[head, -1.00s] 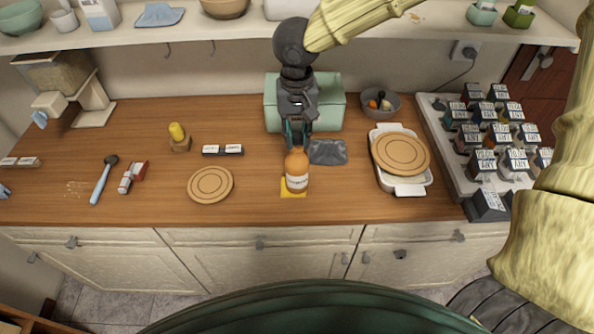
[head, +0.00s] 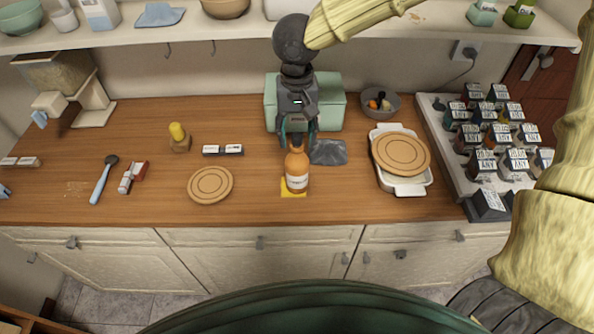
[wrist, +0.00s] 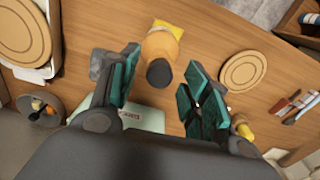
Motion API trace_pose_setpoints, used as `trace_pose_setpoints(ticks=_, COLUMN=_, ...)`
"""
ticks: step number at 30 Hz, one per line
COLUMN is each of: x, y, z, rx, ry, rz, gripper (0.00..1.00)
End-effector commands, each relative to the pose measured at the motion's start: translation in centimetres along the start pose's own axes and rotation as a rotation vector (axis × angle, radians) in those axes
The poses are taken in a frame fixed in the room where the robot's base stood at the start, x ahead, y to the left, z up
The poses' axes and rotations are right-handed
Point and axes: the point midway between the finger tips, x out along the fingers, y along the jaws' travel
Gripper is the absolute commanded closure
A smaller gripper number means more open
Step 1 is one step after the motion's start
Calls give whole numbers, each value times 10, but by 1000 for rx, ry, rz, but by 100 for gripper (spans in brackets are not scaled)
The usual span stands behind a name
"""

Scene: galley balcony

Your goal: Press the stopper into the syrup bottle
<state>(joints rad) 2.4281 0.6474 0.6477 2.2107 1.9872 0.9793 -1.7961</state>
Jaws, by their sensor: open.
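The amber syrup bottle (head: 297,171) with a pale label stands upright on a yellow square (head: 289,193) near the counter's front. It also shows in the wrist view (wrist: 158,45). A dark round stopper (wrist: 160,73) sits at the bottle's mouth; how deep it is seated I cannot tell. My gripper (head: 298,141) is just above and behind the bottle top, pointing down. In the wrist view its teal-padded fingers (wrist: 158,88) are spread wide on either side of the stopper, apart from it and holding nothing.
A grey cloth (head: 328,152) lies right of the bottle, with a green box (head: 335,110) behind. A white dish (head: 404,188) under a round board stands to the right. A round wooden board (head: 210,184) lies left, with clear counter between it and the bottle.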

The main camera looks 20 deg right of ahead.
Motion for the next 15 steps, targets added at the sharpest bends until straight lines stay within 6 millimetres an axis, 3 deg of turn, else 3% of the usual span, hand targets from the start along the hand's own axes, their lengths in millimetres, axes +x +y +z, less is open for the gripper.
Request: trace_pose_setpoints(ticks=15, x=-88, y=0, z=-1, rx=1, ry=2, rz=-2, gripper=53)
